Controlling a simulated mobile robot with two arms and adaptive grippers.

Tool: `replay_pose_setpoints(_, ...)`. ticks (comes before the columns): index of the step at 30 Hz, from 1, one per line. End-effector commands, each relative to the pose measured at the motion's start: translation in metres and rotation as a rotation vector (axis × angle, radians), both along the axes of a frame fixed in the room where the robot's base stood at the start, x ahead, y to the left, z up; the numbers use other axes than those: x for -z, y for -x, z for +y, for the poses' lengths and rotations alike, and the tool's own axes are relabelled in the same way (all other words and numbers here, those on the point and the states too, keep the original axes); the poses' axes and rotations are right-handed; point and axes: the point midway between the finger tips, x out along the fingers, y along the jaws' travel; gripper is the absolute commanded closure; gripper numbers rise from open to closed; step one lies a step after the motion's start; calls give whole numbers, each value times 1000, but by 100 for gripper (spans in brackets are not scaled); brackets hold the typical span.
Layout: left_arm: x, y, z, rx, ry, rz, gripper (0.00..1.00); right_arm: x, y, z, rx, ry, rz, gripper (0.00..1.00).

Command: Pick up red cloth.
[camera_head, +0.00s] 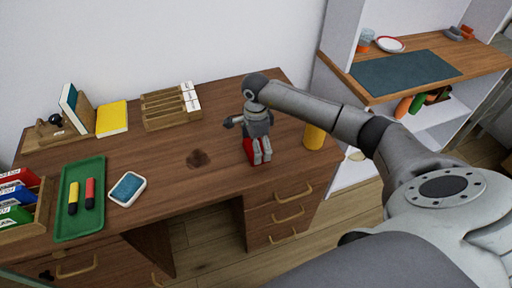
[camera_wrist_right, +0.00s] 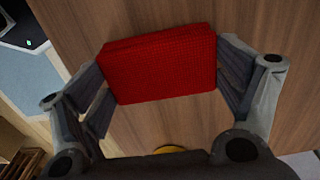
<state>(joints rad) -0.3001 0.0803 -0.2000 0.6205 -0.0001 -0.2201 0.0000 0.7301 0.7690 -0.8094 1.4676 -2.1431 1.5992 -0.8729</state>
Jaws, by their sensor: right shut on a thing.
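The red cloth (camera_wrist_right: 160,64) is a folded, textured rectangle. In the right wrist view it lies between the two fingers of my right gripper (camera_wrist_right: 162,80), which touch its left and right ends. In the head view only a small part of the red cloth (camera_head: 248,147) shows behind the fingers of my right gripper (camera_head: 257,157), near the right end of the wooden desk (camera_head: 170,170). I cannot tell if the cloth is clear of the desk top. My left gripper is out of view.
A yellow cylinder (camera_head: 314,136) stands right of my right gripper. A dark stain (camera_head: 198,159) lies left of it. Further left are a blue-topped dish (camera_head: 127,189), a green tray (camera_head: 68,225) with two markers, and a wooden rack (camera_head: 168,111). The desk's middle is mostly clear.

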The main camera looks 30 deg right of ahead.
Motion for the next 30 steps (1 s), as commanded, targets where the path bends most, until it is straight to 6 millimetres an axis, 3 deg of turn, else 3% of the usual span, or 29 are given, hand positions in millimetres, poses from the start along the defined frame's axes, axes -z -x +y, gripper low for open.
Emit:
replay_pose_setpoints(5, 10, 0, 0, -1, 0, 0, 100, -22, -1, -1, 0, 2, -5, 35)
replay_pose_setpoints(15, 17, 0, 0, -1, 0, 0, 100, -88, 35, 41, -6, 1, -5, 35)
replay_pose_setpoints(24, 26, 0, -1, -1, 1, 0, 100, -112, 75, 89, -5, 0, -2, 35)
replay_pose_setpoints(30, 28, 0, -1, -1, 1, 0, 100, -122, 88, 104, -1, 0, -1, 35)
